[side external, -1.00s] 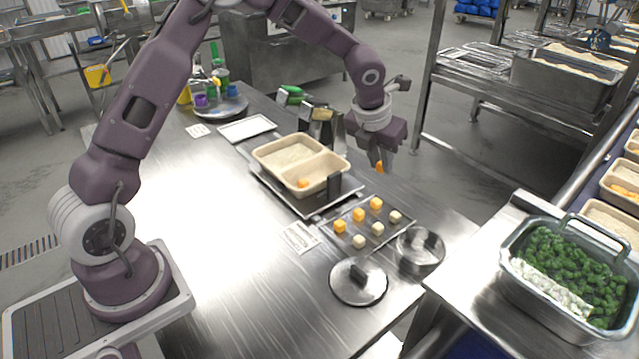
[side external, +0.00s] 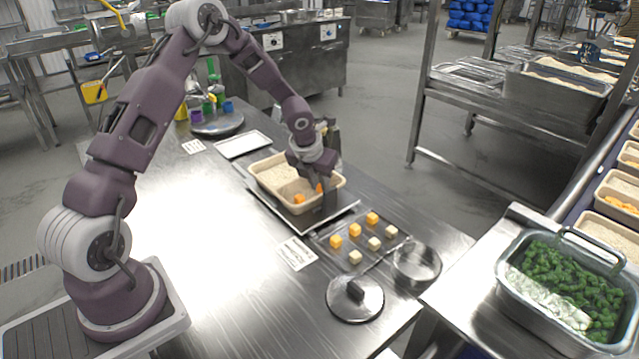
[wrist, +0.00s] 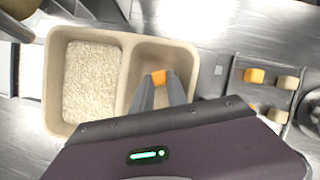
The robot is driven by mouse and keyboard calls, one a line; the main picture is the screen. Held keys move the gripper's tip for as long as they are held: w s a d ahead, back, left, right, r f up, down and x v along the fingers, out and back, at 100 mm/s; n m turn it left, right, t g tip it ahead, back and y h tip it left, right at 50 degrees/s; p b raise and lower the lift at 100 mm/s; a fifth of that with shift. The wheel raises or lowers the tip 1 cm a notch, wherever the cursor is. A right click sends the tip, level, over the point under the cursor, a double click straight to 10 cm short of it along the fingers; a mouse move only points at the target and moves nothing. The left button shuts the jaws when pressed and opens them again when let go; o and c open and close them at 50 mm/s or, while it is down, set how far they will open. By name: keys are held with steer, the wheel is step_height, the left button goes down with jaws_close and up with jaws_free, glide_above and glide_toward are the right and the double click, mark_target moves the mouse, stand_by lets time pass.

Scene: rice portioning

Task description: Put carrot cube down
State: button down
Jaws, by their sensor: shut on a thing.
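My gripper (side external: 319,188) is shut on an orange carrot cube at the right, emptier compartment of a beige two-compartment tray (wrist: 48,85). In the wrist view the held carrot cube (wrist: 158,77) shows between the two fingertips (wrist: 158,88). I cannot tell whether it touches the compartment floor. The left compartment holds white rice (wrist: 92,80).
A round metal bowl (side external: 417,263) and a round lid (side external: 355,300) stand nearby.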

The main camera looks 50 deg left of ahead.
steer(key=c, duration=1.6)
jaws_free()
steer(key=shift+f, duration=0.1)
steer(key=s+d+r+n+y, duration=0.1)
steer(key=s+d+r+n, duration=0.25)
steer(key=s+r, duration=0.45)
steer(key=s+d+r+n, duration=0.3)
steer(key=s+r+n, duration=0.15)
steer(key=r, duration=0.65)
steer(key=s+d+r+n+h, duration=0.1)
steer(key=s+d+n, duration=0.2)
steer(key=s+n, duration=0.4)
steer(key=s+d+r+n+t+h, duration=0.1)
steer(key=s+d+r+n, duration=0.1)
steer(key=s+d+n, duration=0.2)
steer(key=s+d+r+n, duration=0.2)
steer(key=s+d+n, duration=0.1)
steer(key=s+n, duration=0.7)
steer(key=shift+d+n+h, duration=0.15)
steer(key=shift+n+h, duration=0.25)
steer(key=shift+n, duration=0.8)
